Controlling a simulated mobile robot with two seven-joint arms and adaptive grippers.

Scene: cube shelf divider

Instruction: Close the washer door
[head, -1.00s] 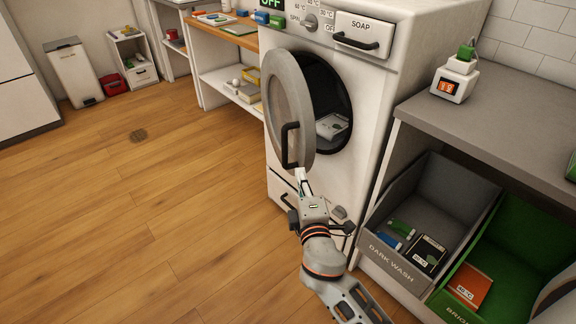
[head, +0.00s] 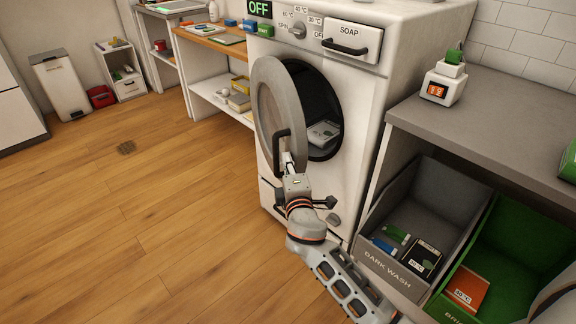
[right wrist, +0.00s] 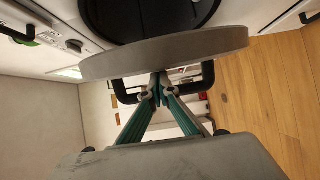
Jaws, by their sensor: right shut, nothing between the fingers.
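The white washer (head: 352,75) stands in the middle of the head view. Its round grey door (head: 266,95) hangs partly open, hinged at the left, and a grey item (head: 323,133) lies inside the dark drum. My right gripper (head: 288,158) is shut and empty at the lower part of the door's black handle (head: 283,145). In the right wrist view my shut fingertips (right wrist: 161,82) are between the two ends of the handle (right wrist: 208,82), close to the door (right wrist: 165,50). Whether they touch the door is unclear. My left gripper is not in view.
A grey bin (head: 382,268) and a green bin (head: 452,305) with several items stand under the grey counter (head: 510,120) at the right. The wooden floor (head: 150,210) at the left is clear.

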